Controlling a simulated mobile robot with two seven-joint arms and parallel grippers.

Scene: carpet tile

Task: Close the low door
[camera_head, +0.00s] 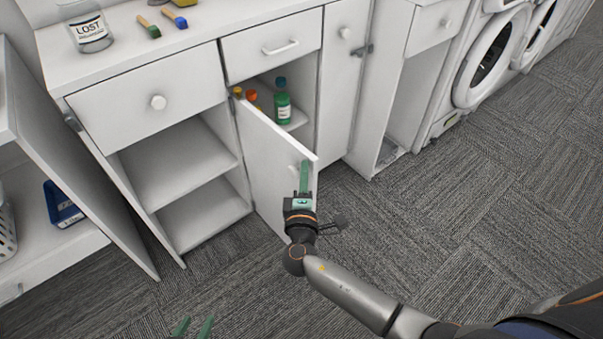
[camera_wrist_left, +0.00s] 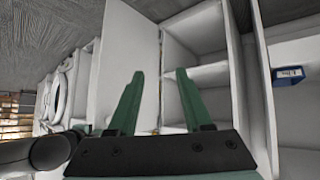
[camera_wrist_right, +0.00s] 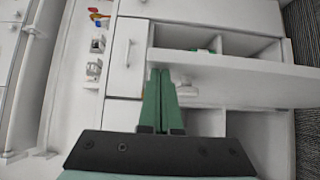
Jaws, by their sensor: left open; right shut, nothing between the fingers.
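A white low door (camera_head: 275,165) stands partly open on the middle cabinet, hinged on its left side. It also shows in the left wrist view (camera_wrist_left: 122,50) and the right wrist view (camera_wrist_right: 240,80). My right gripper (camera_head: 304,170) is shut and empty, at the outer face near the door's free upper edge; I cannot tell whether it touches. Its fingers also show in the right wrist view (camera_wrist_right: 160,85), partly covering the door's handle (camera_wrist_right: 187,91). My left gripper (camera_head: 193,328) is open and empty, low over the carpet, away from the door.
A green bottle (camera_head: 282,108) and small coloured items stand inside the middle cabinet. Another white panel (camera_head: 85,165) stands open at the left, near a blue box (camera_head: 62,205). A jar (camera_head: 86,28) is on the counter. The carpet (camera_head: 430,220) at the right is free.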

